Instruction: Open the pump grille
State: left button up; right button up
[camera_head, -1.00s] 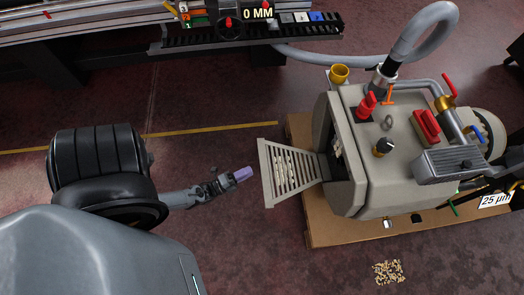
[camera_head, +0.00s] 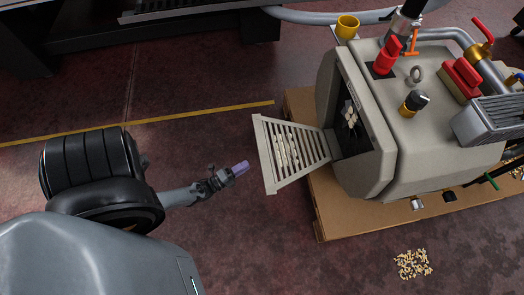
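The pump (camera_head: 435,125) is a beige-grey machine body on the right of the head view. Its slatted grille (camera_head: 311,146) stands swung outward from the left face, tilted down and away, with pale chips lying on its slats. The dark opening (camera_head: 349,136) behind it is exposed, with some pale chips inside. My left gripper (camera_head: 240,168), with purple fingertips, is just left of the grille, with a small visible gap between them. It appears to hold nothing, but I cannot tell whether its fingers are parted. My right gripper is not in view.
The pump stands on a brown board (camera_head: 328,212). A pile of pale chips (camera_head: 412,264) lies on the floor in front. The floor around my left gripper is clear.

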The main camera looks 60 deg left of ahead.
aim_at(262, 155)
pick_arm(q)
jog(key=w, duration=0.3)
jog(key=w+b, duration=0.1)
jog(key=w, duration=0.2)
jog(key=w+a+b, duration=0.1)
jog(key=w, duration=0.3)
jog(key=shift+r, duration=0.4)
jog(key=shift+s, duration=0.1)
grip_shut()
